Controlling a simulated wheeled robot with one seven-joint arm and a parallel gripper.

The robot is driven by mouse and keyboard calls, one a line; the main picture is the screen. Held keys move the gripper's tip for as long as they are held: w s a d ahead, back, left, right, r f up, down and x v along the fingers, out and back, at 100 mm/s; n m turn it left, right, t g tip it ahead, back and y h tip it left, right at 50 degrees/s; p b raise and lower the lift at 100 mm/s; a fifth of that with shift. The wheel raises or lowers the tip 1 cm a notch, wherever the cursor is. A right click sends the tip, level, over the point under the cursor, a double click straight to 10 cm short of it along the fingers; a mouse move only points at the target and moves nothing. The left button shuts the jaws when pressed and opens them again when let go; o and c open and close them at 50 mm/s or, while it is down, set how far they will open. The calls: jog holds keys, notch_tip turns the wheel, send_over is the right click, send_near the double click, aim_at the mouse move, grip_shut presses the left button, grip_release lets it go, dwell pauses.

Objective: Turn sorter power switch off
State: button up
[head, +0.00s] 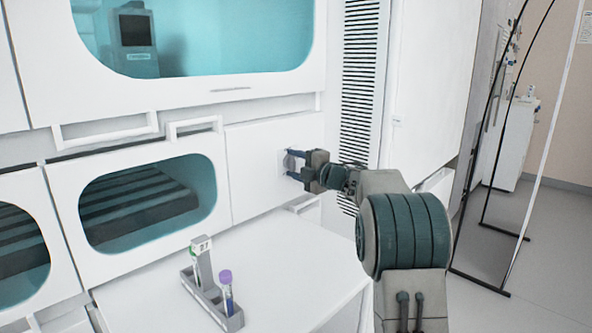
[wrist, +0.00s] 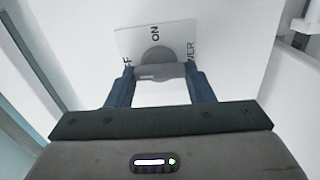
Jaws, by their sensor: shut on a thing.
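The sorter power switch is a grey round knob (wrist: 157,58) on a white label plate (wrist: 178,35) in the wrist view. "ON" and parts of other words show on the plate; the rest is hidden by the fingers. The knob's bar handle lies crosswise between my fingertips. My gripper (wrist: 160,76) is shut on this handle, one blue finger on each side. In the head view my gripper (head: 291,167) reaches the white front panel, and the switch shows only as a small grey patch (head: 289,161) between the fingers.
A white table (head: 285,260) stands below the panel. On it is a grey rack (head: 211,302) with a purple-capped tube (head: 226,290). Handles (head: 195,125) stick out from the white cabinet front. A black slotted vent (head: 360,90) is right of the panel.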

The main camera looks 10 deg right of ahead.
jog(key=shift+n, duration=0.3)
dwell(0.4)
jog(key=o, duration=1)
jog(key=shift+d, duration=0.1)
jog(key=p+v, duration=0.1)
jog(key=v, duration=1.2)
jog(key=shift+s+d, duration=0.2)
jog(key=shift+s, duration=0.1)
